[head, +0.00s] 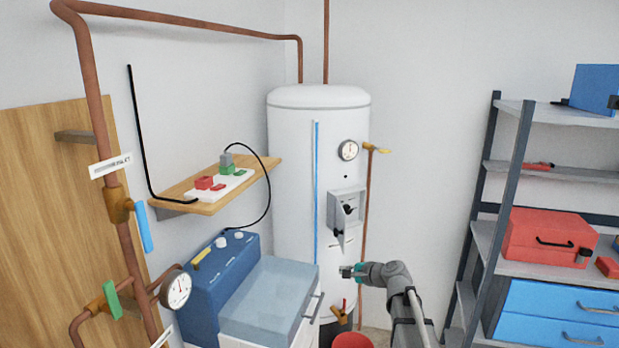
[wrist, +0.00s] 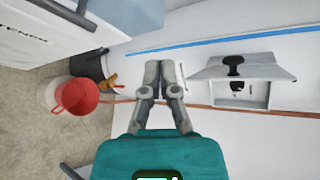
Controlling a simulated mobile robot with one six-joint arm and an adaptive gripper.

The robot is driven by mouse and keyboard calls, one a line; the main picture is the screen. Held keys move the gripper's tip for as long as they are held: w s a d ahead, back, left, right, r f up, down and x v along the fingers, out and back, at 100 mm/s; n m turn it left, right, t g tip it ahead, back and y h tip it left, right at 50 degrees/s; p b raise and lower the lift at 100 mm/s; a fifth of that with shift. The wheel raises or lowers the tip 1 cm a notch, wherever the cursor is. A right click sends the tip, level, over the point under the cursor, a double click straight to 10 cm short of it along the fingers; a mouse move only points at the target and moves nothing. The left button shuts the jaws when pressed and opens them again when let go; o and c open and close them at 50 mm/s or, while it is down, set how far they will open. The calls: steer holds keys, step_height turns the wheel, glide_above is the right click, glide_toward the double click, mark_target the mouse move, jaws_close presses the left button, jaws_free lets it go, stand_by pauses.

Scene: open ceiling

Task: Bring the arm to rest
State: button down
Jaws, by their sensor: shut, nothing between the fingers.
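My arm (head: 405,315) reaches up from the lower right in the head view. My gripper (head: 345,271) is in front of the lower part of the white water tank (head: 290,180), below a small open control box (head: 346,205). In the wrist view my gripper (wrist: 158,75) has its fingers together with nothing between them. The control box (wrist: 240,92) with its flap open is to the right of the fingers there, apart from them.
A red bucket (head: 352,341) stands on the floor below my gripper. A blue machine with a clear lid (head: 270,290) is to the left. A shelf rack (head: 483,215) with red and blue boxes stands at the right. Copper pipes (head: 95,110) run along the left wall.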

steer(key=s+d+f+n+g+h, duration=0.2)
steer(key=s+f+n+g+h, duration=0.1)
steer(key=s, duration=0.6)
steer(key=s+d+f+n+g+h, duration=0.2)
steer(key=s+n, duration=0.4)
steer(key=s, duration=0.3)
steer(key=s+d+f+n+g+h, duration=0.2)
steer(key=s+f+n+g+h, duration=0.2)
steer(key=s, duration=0.5)
steer(key=shift+s+f+n+g+p, duration=0.15)
steer(key=shift+f+n+g+p, duration=0.25)
steer(key=shift+f, duration=0.3)
